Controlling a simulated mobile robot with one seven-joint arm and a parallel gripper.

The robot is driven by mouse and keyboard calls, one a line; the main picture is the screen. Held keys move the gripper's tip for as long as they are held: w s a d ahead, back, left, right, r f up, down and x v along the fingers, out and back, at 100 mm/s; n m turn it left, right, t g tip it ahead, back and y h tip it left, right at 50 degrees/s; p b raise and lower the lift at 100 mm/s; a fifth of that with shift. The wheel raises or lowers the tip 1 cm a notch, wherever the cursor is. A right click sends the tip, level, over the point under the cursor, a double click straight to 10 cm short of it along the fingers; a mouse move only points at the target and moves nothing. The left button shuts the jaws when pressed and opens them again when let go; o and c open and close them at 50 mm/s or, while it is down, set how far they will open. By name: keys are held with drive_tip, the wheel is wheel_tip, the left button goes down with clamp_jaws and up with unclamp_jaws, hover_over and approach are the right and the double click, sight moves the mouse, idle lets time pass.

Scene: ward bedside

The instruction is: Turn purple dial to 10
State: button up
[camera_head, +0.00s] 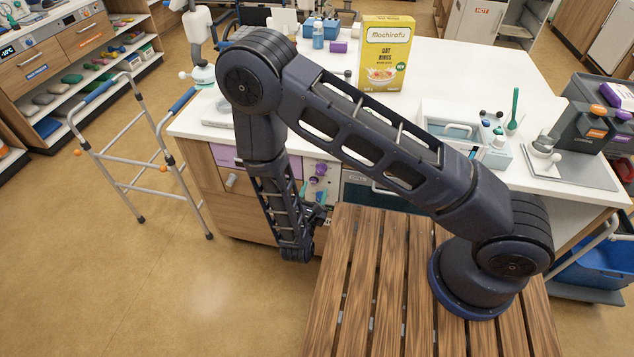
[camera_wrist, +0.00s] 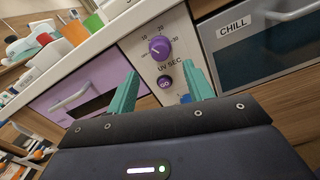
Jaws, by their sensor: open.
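The purple dial (camera_wrist: 159,48) sits on a pale control panel (camera_wrist: 141,49) in the wrist view, with numbers around it and the label "UV SEC" below it. A purple "GO" button (camera_wrist: 164,82) is below the dial. In the head view the dial (camera_head: 320,169) shows on the counter front. My gripper (camera_wrist: 159,82) is open, its teal fingers apart on either side of the button, below the dial and not touching it.
A purple drawer front (camera_wrist: 88,86) with a handle is left of the panel. A grey drawer marked "CHILL" (camera_wrist: 236,26) is to the right. The white counter top (camera_head: 465,75) holds a yellow cereal box (camera_head: 386,52). A walker (camera_head: 140,150) stands on the open floor at left.

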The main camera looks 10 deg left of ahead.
drive_tip(key=shift+s, duration=1.4)
drive_tip(key=w+d+r+m+g+h, duration=0.4)
drive_tip(key=w+d+r+m+h, duration=0.6)
drive_tip(key=r, duration=0.4)
drive_tip(key=w+d+r+m+g+h, duration=0.1)
drive_tip(key=w+d+r+m+g, duration=0.3)
drive_tip(key=d, duration=0.3)
drive_tip(key=w+d+r+m+g+h, duration=0.1)
drive_tip(key=d+r+m+g, duration=0.2)
drive_tip(key=d+r+g, duration=0.3)
drive_tip(key=s+d+r+m+y, duration=0.5)
drive_tip(key=d+r+m, duration=0.3)
drive_tip(key=d+r, duration=0.2)
drive_tip(key=s+d+r+m+y, duration=0.6)
drive_tip(key=d+r+m+y, duration=0.1)
drive_tip(key=d+r, duration=0.3)
drive_tip(key=shift+s+d+m+t, duration=0.3)
drive_tip(key=shift+d+m, duration=0.2)
